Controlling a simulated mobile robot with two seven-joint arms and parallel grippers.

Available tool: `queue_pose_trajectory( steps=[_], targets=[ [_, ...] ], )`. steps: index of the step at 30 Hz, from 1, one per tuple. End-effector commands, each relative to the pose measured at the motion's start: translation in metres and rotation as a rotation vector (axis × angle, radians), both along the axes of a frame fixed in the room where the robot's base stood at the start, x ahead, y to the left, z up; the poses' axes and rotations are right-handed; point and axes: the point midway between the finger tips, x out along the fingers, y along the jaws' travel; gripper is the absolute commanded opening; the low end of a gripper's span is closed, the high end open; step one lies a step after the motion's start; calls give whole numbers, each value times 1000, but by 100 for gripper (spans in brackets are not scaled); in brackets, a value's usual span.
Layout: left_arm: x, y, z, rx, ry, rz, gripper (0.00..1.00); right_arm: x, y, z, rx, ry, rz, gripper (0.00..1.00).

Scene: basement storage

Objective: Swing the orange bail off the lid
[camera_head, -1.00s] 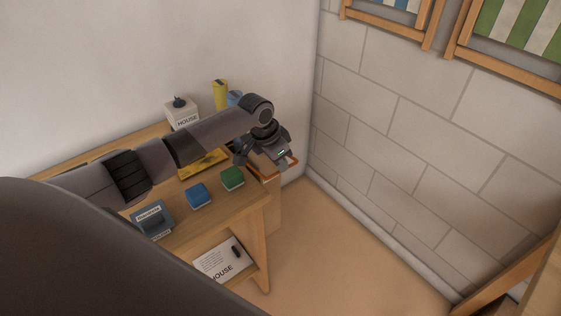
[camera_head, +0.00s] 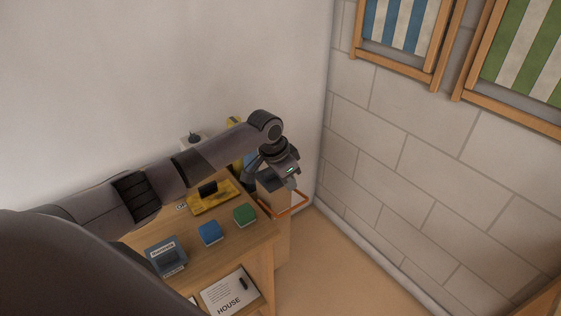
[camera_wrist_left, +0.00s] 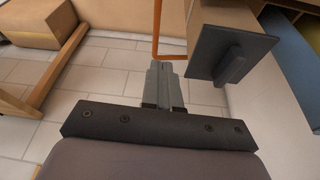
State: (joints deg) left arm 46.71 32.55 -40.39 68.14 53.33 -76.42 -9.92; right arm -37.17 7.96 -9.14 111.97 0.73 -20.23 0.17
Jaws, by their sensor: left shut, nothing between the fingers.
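The orange bail (camera_head: 297,208) is a thin bent bar sticking out past the right end of the wooden bench, below my left gripper (camera_head: 291,184). In the left wrist view the bail (camera_wrist_left: 155,36) lies beside a dark square lid (camera_wrist_left: 222,40) with a bar handle, apart from the lid's face. My left gripper (camera_wrist_left: 163,72) is shut and empty, its fingertips close to the bail's end bar; I cannot tell whether they touch. In the head view the lid is hidden behind my left arm. My right gripper is out of view.
The bench top holds a green block (camera_head: 245,215), a blue block (camera_head: 210,233), a grey-blue box (camera_head: 166,256) and a yellow tray (camera_head: 222,200) with a black piece. A HOUSE sheet (camera_head: 229,292) lies on the lower shelf. A block wall (camera_head: 400,150) stands right; floor between is clear.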

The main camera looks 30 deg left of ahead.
Motion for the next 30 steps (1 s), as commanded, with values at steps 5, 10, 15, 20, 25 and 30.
queue_pose_trajectory(
  steps=[5, 10, 15, 20, 25, 30],
  targets=[
    [-13, 0, 26, 3, 2, -3, 0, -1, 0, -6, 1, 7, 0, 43],
    [-23, -1, 54, 3, 1, -3, 0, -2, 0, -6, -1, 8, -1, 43],
    [-31, -2, 75, 3, 2, -1, 0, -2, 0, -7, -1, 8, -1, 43],
    [-34, -2, 83, 3, 4, -1, 0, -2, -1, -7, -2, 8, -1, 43],
    [-35, -4, 81, 1, 4, -1, 0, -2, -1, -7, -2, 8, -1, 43],
    [-41, -22, 50, -27, -25, -10, 0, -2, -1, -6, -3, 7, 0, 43]
  ],
)
